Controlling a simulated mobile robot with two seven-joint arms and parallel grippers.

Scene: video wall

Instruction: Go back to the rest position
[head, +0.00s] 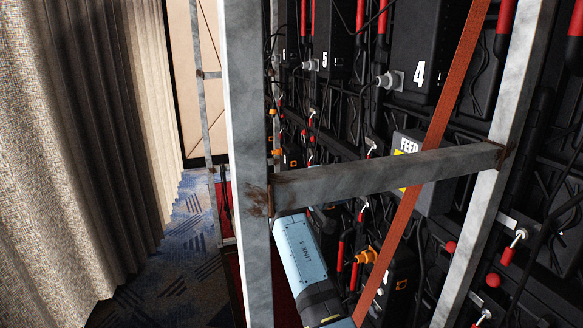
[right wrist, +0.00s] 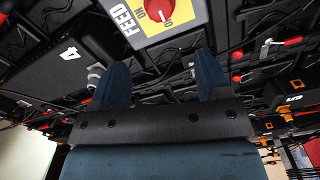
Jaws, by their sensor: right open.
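My right gripper (right wrist: 163,76) shows in the right wrist view with its two blue fingers spread apart and nothing between them. Past the fingertips is a yellow FEED switch plate (right wrist: 186,17) with a red knob (right wrist: 168,20); the fingers look apart from it. In the head view, my blue-grey arm link (head: 301,257) reaches in at the lower middle, beside the metal post. No gripper can be made out in the head view. The FEED box (head: 408,147) there is partly hidden by the crossbar and the orange strap. My left gripper is not in view.
A metal frame with an upright post (head: 247,130) and a crossbar (head: 390,178) stands close in front of the black panels (head: 416,50). An orange strap (head: 432,140) runs diagonally across. Cables hang on the panels. Curtains (head: 75,140) line the left; patterned carpet (head: 180,265) lies clear beside them.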

